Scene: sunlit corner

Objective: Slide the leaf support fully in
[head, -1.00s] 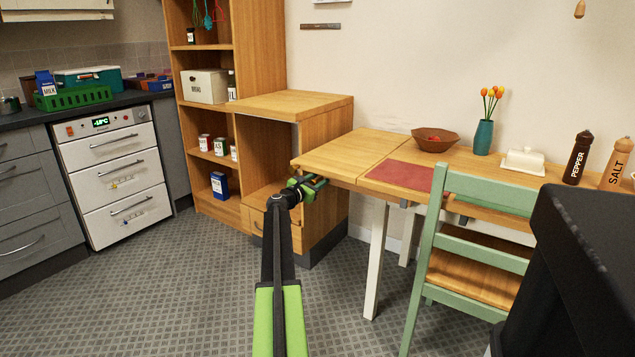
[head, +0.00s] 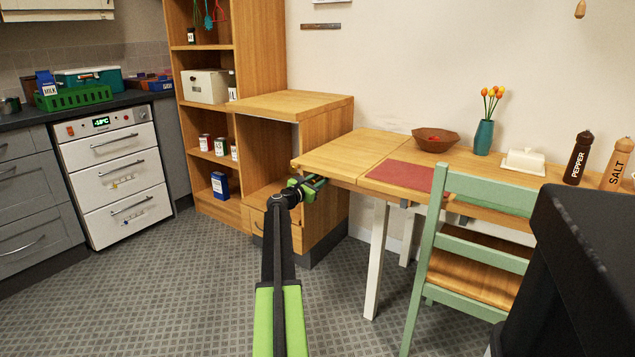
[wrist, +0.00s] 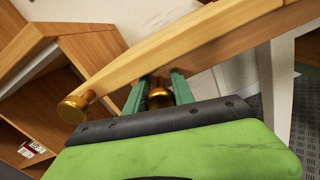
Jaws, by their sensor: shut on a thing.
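The wooden table leaf (head: 347,153) is level at the left end of the table, and its edge (wrist: 190,48) crosses the wrist view. My gripper (head: 318,183) is at the underside of the leaf's left end. In the wrist view, my gripper's two green fingers (wrist: 158,88) are shut on a brass knob (wrist: 160,98) just below the leaf edge. The leaf support behind this knob is mostly hidden by the fingers and the leaf. A second brass knob (wrist: 74,107) sticks out to the left, apart from my fingers.
A wooden shelf unit with a low cabinet (head: 325,130) stands left of the leaf. A white table leg (head: 376,260) is right of my gripper. A green chair (head: 470,240) stands at the table's front. A red mat (head: 402,175) and a bowl (head: 435,139) lie on top.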

